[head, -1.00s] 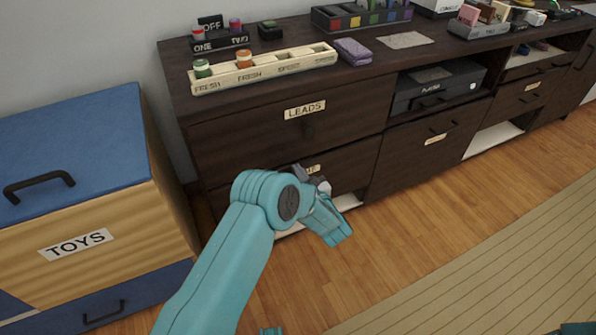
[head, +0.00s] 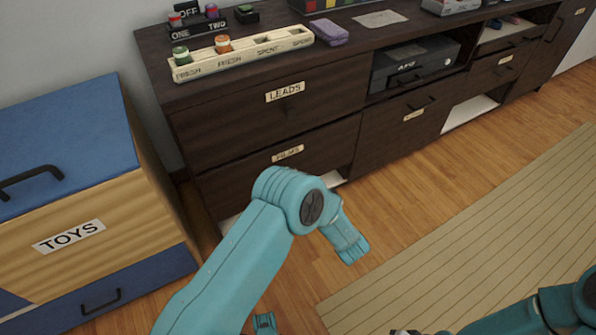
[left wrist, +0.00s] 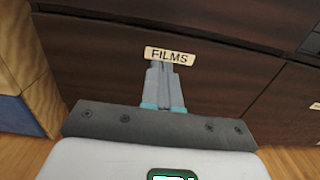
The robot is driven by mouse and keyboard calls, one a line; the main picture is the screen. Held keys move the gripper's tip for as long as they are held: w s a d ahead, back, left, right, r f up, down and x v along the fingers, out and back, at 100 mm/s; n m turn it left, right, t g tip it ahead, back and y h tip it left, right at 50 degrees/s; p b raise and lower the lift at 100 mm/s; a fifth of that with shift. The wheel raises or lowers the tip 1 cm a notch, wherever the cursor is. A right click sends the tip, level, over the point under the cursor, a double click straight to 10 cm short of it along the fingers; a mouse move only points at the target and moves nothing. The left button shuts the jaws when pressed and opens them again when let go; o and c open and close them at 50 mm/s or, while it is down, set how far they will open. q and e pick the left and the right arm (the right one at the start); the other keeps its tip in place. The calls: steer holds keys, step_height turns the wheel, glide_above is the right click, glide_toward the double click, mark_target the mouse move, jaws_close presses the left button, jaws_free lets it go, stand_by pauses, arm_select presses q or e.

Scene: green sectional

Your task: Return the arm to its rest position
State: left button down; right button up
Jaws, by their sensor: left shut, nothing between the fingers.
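My left arm (head: 245,245) comes in from the lower left in the head view, bent at the elbow before the dark cabinet. Its gripper is mostly hidden behind the arm there. In the left wrist view the left gripper (left wrist: 165,72) is shut and empty, its fingertips overlapping the lower edge of the FILMS label (left wrist: 170,56) in the picture. I cannot tell the gap to the drawer. The FILMS drawer (head: 235,182) looks closed. My right arm (head: 520,312) shows at the bottom right; its fingers cannot be made out at the frame's edge.
The dark cabinet (head: 330,85) holds a FRESH/SPENT tray (head: 240,55), a purple cloth-like item (head: 329,32) and other containers. A blue-and-wood TOYS chest (head: 140,235) stands at left. Wooden floor (head: 395,180) and a striped rug (head: 480,220) are clear at right.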

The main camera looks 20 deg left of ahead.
arm_select(q)
steer(key=shift+s+d, duration=0.25)
steer(key=s+a+f+n+g+h, duration=0.45)
steer(key=s+f+g, duration=0.55)
steer(key=s+f, duration=0.4)
steer(key=s+d+f+n+g+h, duration=0.1)
steer(key=s+d+n+g+h, duration=0.2)
steer(key=s+d+n+h, duration=0.4)
steer(key=s+d+f+n+g+h, duration=0.15)
steer(key=s+d+n+h, duration=0.35)
steer(key=s, duration=0.5)
step_height(320, 180, up, 34)
steer(key=w+n+t+h+p, duration=0.1)
steer(key=n+t+p, duration=0.3)
steer(key=p, duration=2.8)
steer(key=w+a+n, duration=0.1)
steer(key=n, duration=0.6)
steer(key=shift+w+r+h, duration=0.15)
steer(key=shift+w+h, duration=0.2)
